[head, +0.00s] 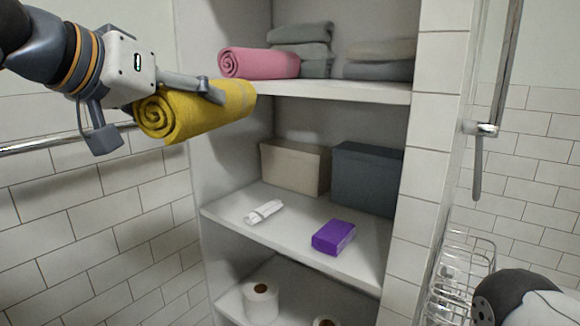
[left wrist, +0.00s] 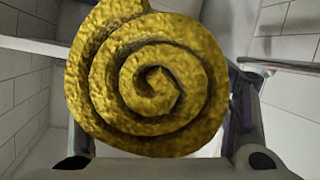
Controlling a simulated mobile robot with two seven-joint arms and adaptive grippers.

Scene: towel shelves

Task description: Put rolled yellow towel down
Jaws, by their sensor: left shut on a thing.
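The rolled yellow towel (head: 196,109) is in my left gripper (head: 205,92), at the upper left of the head view. The gripper is shut on it and holds it in the air, in front of the left end of the top shelf (head: 340,92). In the left wrist view the towel's spiral end (left wrist: 150,85) fills the middle and hides most of the fingers. A rolled pink towel (head: 258,63) lies on the top shelf, behind and right of the yellow one. At the lower right part of my right arm shows, but its gripper fingers are out of view.
Folded grey towels (head: 302,50) and another folded stack (head: 378,62) fill the top shelf. The middle shelf (head: 285,232) holds a beige box (head: 294,166), a dark box (head: 366,178), a white tube (head: 264,211) and a purple box (head: 333,237). A towel rail (head: 50,143) runs along the left wall.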

